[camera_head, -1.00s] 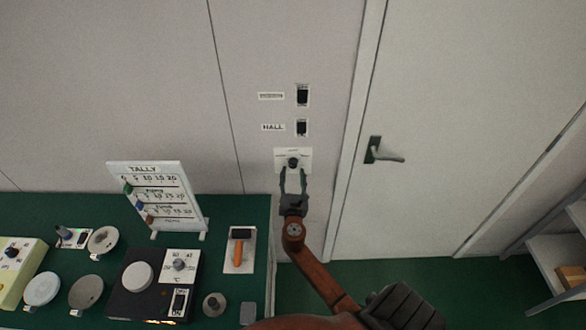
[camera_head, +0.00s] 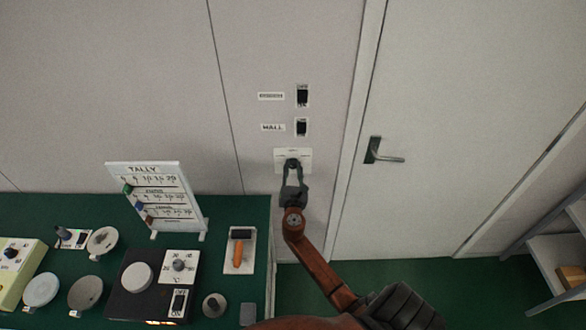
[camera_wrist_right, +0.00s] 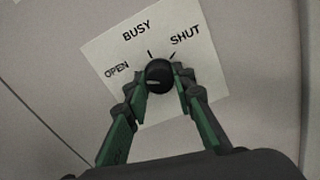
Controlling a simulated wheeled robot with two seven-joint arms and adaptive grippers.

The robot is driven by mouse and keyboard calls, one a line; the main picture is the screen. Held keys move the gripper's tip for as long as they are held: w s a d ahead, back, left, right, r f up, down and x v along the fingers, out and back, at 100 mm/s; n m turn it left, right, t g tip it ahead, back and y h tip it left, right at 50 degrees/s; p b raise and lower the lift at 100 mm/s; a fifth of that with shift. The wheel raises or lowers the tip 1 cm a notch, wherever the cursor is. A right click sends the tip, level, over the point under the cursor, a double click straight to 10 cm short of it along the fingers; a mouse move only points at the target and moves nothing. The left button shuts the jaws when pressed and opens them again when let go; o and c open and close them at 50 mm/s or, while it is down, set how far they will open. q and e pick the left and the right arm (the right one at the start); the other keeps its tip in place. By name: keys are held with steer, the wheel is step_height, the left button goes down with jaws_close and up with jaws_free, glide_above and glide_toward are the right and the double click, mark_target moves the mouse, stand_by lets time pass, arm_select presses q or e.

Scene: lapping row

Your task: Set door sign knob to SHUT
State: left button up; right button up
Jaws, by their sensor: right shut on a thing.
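The door sign is a white plate (camera_head: 307,155) on the wall left of the door. In the right wrist view the plate (camera_wrist_right: 205,90) reads OPEN, BUSY and SHUT around a round black knob (camera_wrist_right: 159,73). A short pale mark shows low on the knob's left side; I cannot tell surely which word it points to. My right gripper (camera_head: 292,167) is at the knob, its fingers shut on it from both sides. In the right wrist view the gripper's (camera_wrist_right: 162,83) green-backed fingers flank the knob. My left gripper is not in view.
Two black wall switches (camera_head: 302,95) (camera_head: 301,127) sit above the plate, the lower beside a HALL label (camera_head: 272,127). The door (camera_head: 450,120) with its lever handle (camera_head: 385,155) is at right. A green table (camera_head: 262,225) with a TALLY board (camera_head: 160,196) and several instruments stands at lower left.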

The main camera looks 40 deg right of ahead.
jaws_close()
